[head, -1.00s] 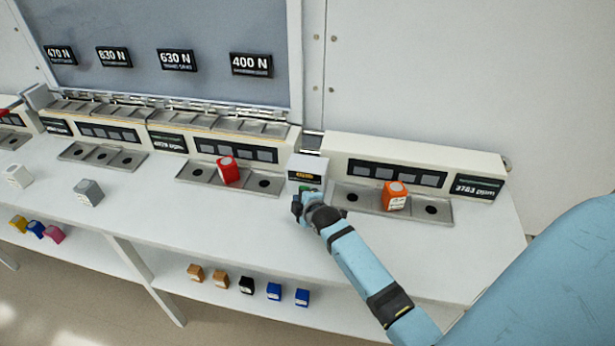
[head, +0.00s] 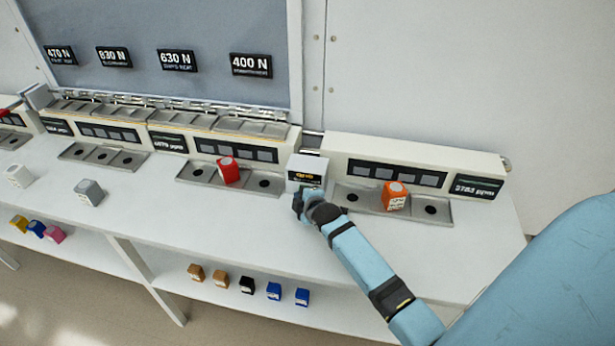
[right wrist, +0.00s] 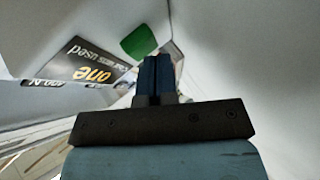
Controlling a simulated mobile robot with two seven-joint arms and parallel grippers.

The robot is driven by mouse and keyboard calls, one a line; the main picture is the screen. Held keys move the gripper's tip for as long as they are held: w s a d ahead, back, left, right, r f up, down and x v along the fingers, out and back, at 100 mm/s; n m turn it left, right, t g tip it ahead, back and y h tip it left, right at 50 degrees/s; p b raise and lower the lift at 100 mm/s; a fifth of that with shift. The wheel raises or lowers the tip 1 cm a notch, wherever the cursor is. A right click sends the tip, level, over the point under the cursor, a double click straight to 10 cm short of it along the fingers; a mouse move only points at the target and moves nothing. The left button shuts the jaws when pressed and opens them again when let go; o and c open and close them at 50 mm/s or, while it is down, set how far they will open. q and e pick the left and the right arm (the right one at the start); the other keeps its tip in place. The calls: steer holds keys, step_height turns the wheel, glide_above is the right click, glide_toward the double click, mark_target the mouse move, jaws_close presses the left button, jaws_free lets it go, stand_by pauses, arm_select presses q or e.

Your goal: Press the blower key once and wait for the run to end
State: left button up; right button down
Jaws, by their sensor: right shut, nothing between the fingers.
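The blower unit is a small white box (head: 307,166) with a dark display in yellow and white lettering, standing between two dispenser trays on the bench. In the right wrist view its display (right wrist: 88,64) shows upside down and reads "one", with smaller words about runs used. The green key (right wrist: 138,42) shows just past my fingertips. My right gripper (head: 299,201) is shut and empty, in front of the box, and hides the key in the head view. Its blue fingers (right wrist: 157,75) point toward the key. I cannot tell whether they touch it. My left gripper is not in view.
A red block (head: 228,170) sits on the tray left of the box, an orange block (head: 395,195) on the tray to the right. A grey block (head: 89,192) and a white block (head: 19,176) stand further left. The bench front (head: 225,215) is clear.

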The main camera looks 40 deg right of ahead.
steer(key=shift+w+d, duration=0.1)
stand_by(0.3)
steer(key=shift+s+a+p, duration=0.45)
steer(key=shift+p, duration=0.1)
steer(key=shift+s+a+r+p, duration=0.1)
steer(key=shift+s+a+p, duration=1.05)
steer(key=shift+s+a, duration=0.4)
steer(key=shift+s+a+p, duration=0.3)
steer(key=shift+s+a, duration=0.15)
steer(key=shift+a, duration=0.35)
